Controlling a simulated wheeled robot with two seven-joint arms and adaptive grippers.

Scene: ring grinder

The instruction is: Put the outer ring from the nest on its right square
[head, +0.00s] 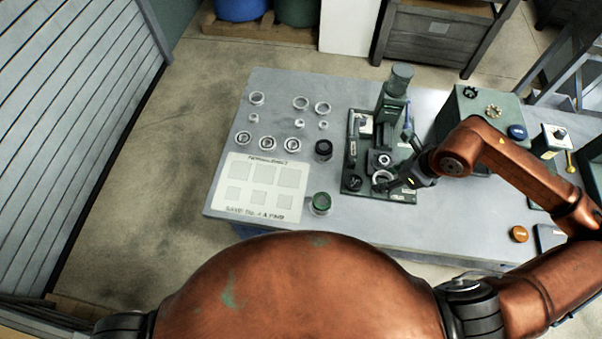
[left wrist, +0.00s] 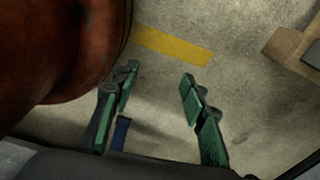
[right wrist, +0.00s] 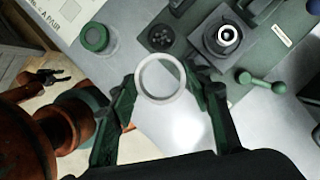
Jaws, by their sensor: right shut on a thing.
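My right gripper (head: 385,184) is shut on a pale metal outer ring (right wrist: 160,62). In the right wrist view the ring is between the fingertips (right wrist: 160,88), its open middle showing the grey table. In the head view the ring (head: 381,176) is over the front of the grinder's green base (head: 403,196). The white sheet (head: 219,200) with several blank squares lies on the table at left. My left gripper (left wrist: 160,80) is open and empty above the floor, outside the head view.
The grinder column (head: 395,95) stands behind the ring. A green-topped jar (head: 320,203) and black cup (head: 323,149) stand between the grinder and the sheet. Several rings lie behind the sheet.

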